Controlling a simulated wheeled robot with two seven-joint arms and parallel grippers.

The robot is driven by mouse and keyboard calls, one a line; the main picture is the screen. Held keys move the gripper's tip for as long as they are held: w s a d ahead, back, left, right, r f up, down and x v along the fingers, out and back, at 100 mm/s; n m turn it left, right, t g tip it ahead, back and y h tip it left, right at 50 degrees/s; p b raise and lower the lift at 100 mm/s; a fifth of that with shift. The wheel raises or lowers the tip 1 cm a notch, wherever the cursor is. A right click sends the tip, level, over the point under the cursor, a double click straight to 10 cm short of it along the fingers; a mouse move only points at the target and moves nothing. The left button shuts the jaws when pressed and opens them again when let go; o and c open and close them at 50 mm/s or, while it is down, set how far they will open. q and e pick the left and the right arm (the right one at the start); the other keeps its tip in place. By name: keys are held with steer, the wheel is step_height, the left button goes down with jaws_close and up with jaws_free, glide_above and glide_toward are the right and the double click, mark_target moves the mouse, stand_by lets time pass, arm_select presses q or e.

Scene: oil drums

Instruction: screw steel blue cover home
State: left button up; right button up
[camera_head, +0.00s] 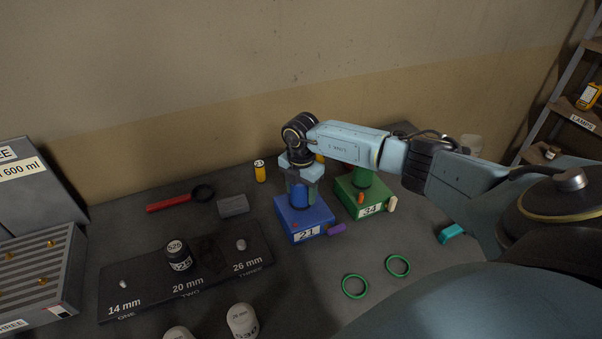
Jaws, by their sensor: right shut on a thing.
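My right gripper (301,179) points straight down over the blue drum (299,196) that stands in the blue block (305,218) marked 21. Its jaws are shut at the top of that drum, on what I take to be the steel blue cover. The jaws hide the cover, so I cannot tell whether it is level or how far down it sits. My left gripper is not in view.
A green block (369,206) marked 34 stands close right of the blue one. A black size board (187,281), white jars (242,320), green rings (355,286) and a red-handled tool (172,202) lie around. A grey rack (40,270) stands at left.

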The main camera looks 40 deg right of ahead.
steer(key=m, duration=0.1)
steer(key=m+p, duration=0.1)
steer(key=shift+r+m+p, duration=0.3)
steer(key=shift+m, duration=0.1)
steer(key=shift+w+f+m, duration=0.1)
steer(key=shift+m, duration=0.4)
steer(key=shift+f, duration=0.1)
steer(key=m+p, duration=0.2)
steer(key=m, duration=0.1)
steer(key=shift+r+p, duration=0.2)
steer(key=shift+p, duration=0.15)
steer(key=shift+f+m, duration=0.15)
steer(key=shift+m, duration=1.75)
